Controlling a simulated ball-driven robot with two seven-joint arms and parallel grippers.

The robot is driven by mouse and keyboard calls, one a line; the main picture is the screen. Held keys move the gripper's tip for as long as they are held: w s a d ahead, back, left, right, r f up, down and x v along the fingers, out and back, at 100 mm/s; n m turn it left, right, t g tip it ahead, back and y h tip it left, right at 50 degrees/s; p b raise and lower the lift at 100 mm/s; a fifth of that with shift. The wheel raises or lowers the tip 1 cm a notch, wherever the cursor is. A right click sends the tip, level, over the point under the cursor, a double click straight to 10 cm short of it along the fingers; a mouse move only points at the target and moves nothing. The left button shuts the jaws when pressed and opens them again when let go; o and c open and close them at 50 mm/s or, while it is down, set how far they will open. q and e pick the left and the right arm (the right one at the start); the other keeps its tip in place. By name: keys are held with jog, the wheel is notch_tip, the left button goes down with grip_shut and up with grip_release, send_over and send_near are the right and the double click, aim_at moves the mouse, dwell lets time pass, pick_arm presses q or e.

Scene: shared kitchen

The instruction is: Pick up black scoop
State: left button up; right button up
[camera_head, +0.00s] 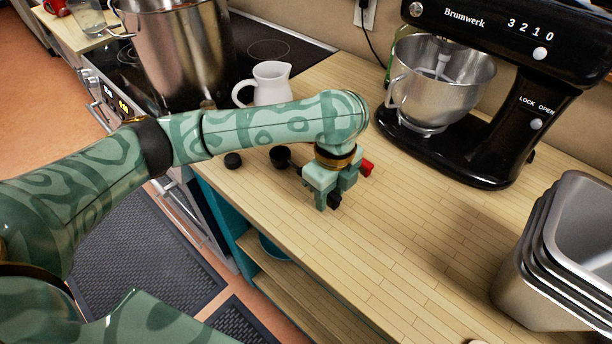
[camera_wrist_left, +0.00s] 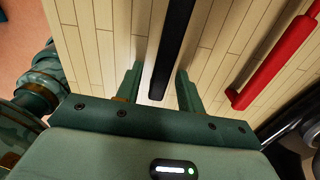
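The black scoop (camera_head: 280,156) lies on the wooden counter. Its round head shows left of my left gripper (camera_head: 328,201) in the head view, and its handle runs partly hidden under the gripper. In the left wrist view the black handle (camera_wrist_left: 174,40) passes between the two fingers of my left gripper (camera_wrist_left: 160,72), with gaps on both sides. The gripper is open, pointing down over the handle. Whether the fingertips touch the counter is unclear. My right gripper is not in view.
A red-handled item (camera_head: 367,168) lies close beside the gripper; it also shows in the wrist view (camera_wrist_left: 270,72). The front counter is clear.

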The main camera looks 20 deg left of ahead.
pick_arm(q)
grip_shut()
jog(key=shift+r+p, duration=0.4)
jog(key=shift+r, duration=0.2)
notch_tip(320, 180, up, 3)
jog(key=shift+s+d+r+p, duration=0.1)
jog(key=shift+p, duration=0.95)
jog(key=s+d+r+p, duration=0.2)
jog(key=s+r+p, duration=0.1)
jog(key=s, duration=0.3)
jog(key=s+d+r+p, duration=0.2)
jog(key=s+r+p, duration=0.1)
jog(key=s+r, duration=0.2)
jog(key=shift+s+r, duration=0.3)
jog(key=shift+s, duration=0.8)
